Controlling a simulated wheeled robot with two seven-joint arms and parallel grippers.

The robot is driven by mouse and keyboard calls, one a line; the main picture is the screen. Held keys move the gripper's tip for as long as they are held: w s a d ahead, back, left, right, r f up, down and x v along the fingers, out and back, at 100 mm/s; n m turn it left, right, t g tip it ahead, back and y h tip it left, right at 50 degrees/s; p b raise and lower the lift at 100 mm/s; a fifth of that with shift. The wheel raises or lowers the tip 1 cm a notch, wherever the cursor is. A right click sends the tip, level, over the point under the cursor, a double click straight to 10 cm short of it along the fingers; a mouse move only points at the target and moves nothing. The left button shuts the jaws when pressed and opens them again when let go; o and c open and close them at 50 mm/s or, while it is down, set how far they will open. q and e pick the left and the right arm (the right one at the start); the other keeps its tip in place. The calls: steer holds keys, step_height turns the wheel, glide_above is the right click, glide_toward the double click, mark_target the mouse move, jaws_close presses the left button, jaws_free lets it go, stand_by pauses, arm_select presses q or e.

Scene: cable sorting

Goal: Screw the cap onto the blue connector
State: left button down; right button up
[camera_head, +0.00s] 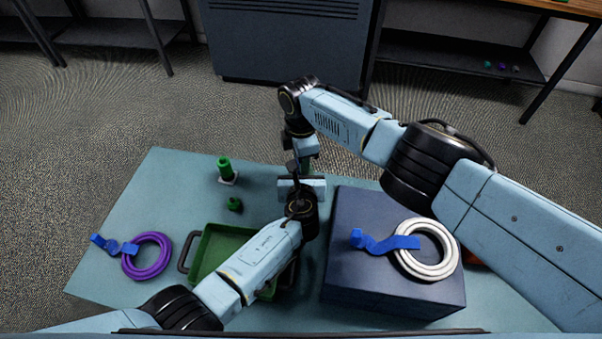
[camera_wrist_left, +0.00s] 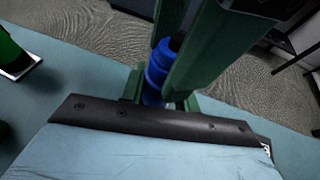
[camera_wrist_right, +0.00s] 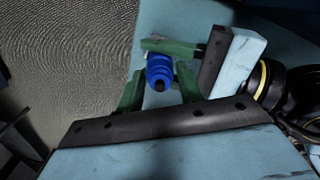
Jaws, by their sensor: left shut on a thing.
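The blue connector (camera_wrist_right: 160,70) is a ridged upright blue cylinder with a dark round opening in its near end. It also shows in the left wrist view (camera_wrist_left: 156,76). My left gripper (camera_head: 297,177) comes in from the side, shut on the blue connector. My right gripper (camera_wrist_right: 158,72) has its green fingers on either side of the blue piece; whether they press on it I cannot tell. The cap cannot be told apart from the connector here. In the head view the arms mostly hide both.
A green connector (camera_head: 225,169) stands on a pale base, with a small green piece (camera_head: 234,204) nearby. A green tray (camera_head: 212,245) lies partly under my left arm. A purple coil (camera_head: 147,256) lies left. A dark box (camera_head: 350,285) bears a white coil (camera_head: 429,268).

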steer(key=shift+o, duration=1.1)
steer(key=shift+r, duration=2.25)
steer(key=shift+o, duration=0.2)
steer(key=o, duration=0.5)
steer(key=shift+r, duration=0.15)
step_height(320, 180, up, 12)
steer(key=shift+f, duration=0.1)
